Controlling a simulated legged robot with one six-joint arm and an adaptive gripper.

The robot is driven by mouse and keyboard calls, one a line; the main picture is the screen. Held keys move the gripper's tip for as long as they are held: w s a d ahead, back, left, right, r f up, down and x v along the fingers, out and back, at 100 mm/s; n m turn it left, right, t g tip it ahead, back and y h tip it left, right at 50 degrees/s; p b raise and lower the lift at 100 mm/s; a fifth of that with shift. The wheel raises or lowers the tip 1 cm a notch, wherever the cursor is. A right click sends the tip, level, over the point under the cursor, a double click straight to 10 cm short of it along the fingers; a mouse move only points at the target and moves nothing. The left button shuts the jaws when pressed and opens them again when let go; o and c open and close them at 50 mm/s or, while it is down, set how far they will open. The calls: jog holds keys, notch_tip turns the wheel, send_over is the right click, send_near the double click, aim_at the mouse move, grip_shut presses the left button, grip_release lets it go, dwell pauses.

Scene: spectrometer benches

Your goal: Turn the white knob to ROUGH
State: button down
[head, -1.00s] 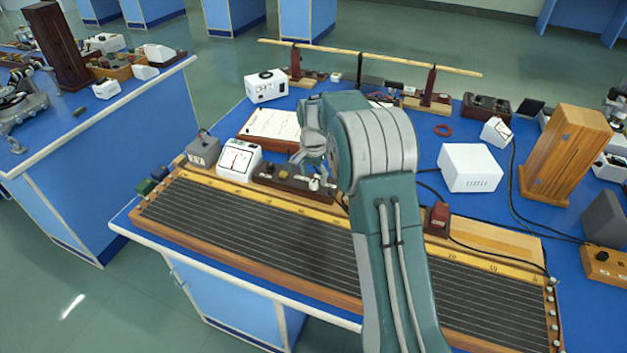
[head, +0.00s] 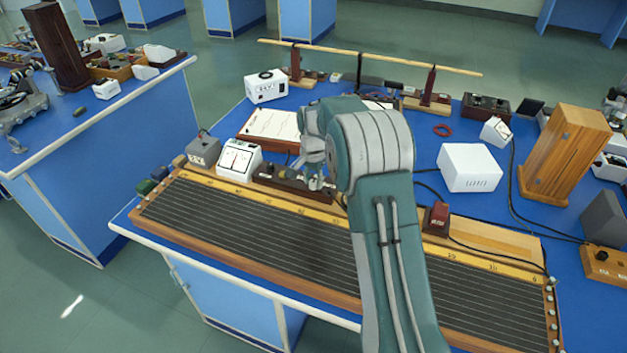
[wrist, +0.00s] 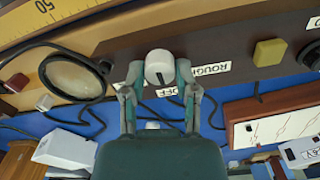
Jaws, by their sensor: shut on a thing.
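The white knob (wrist: 158,64) stands on a dark brown switch box (wrist: 200,40), which shows in the head view (head: 275,182) behind the long wire board. My gripper (wrist: 159,72) has one finger on each side of the knob and is shut on it. A dark mark on the knob faces the OFF label (wrist: 167,91). The ROUGH label (wrist: 211,69) lies just right of the right finger. In the head view my gripper (head: 314,172) is over the box's right end and mostly hides the knob.
A yellow button (wrist: 268,52) sits on the same box. The long wire board (head: 230,232) runs in front. A white meter (head: 238,159) stands left of the box. A white box (head: 470,168) and black cables lie to the right.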

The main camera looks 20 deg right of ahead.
jog(key=n, duration=0.5)
jog(key=shift+f+n, duration=0.1)
jog(key=shift+n, duration=0.2)
jog(key=n, duration=0.5)
jog(key=shift+n, duration=0.7)
jog(key=shift+c, duration=1.9)
grip_release()
jog(key=shift+w, duration=0.1)
jog(key=shift+a, duration=0.1)
